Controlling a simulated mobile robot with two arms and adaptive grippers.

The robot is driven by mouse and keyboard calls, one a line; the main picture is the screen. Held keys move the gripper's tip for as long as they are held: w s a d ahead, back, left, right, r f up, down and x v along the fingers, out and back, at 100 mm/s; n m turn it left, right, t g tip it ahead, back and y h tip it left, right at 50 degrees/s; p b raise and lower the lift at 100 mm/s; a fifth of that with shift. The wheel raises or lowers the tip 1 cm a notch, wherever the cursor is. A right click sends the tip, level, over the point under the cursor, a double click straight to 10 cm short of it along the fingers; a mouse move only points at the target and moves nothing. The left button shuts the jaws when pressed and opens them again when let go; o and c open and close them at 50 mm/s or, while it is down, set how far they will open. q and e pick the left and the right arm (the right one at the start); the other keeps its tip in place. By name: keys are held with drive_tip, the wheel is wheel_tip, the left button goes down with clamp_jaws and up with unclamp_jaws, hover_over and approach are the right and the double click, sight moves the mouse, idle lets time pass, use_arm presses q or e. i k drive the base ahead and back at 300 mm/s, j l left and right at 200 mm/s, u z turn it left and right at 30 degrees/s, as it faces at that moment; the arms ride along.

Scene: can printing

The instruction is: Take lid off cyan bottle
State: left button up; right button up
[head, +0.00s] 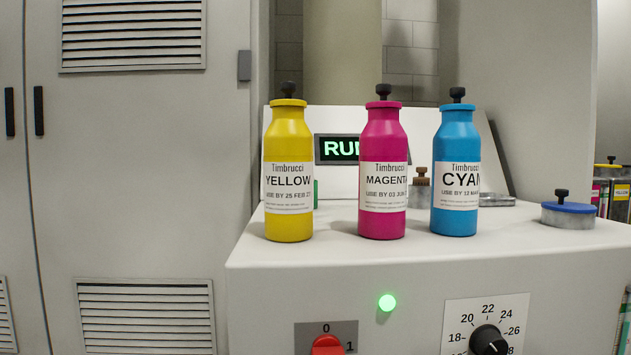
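The cyan bottle (457,150) stands upright on the white machine top, the rightmost of three bottles in a row. Its blue lid (457,106) with a black knob (457,94) is on its neck. Its white label reads CYAN. Neither of my grippers shows in the head view.
A magenta bottle (383,145) and a yellow bottle (289,145) stand lidded to the left on the machine top (335,245). A metal pot with a blue lid (568,209) sits to the right. A small brown-topped container (420,178) stands behind. The front strip is clear.

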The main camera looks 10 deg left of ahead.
sight(456, 93)
drive_tip(key=k+l+u, duration=0.5)
drive_tip(key=k+l, duration=0.75)
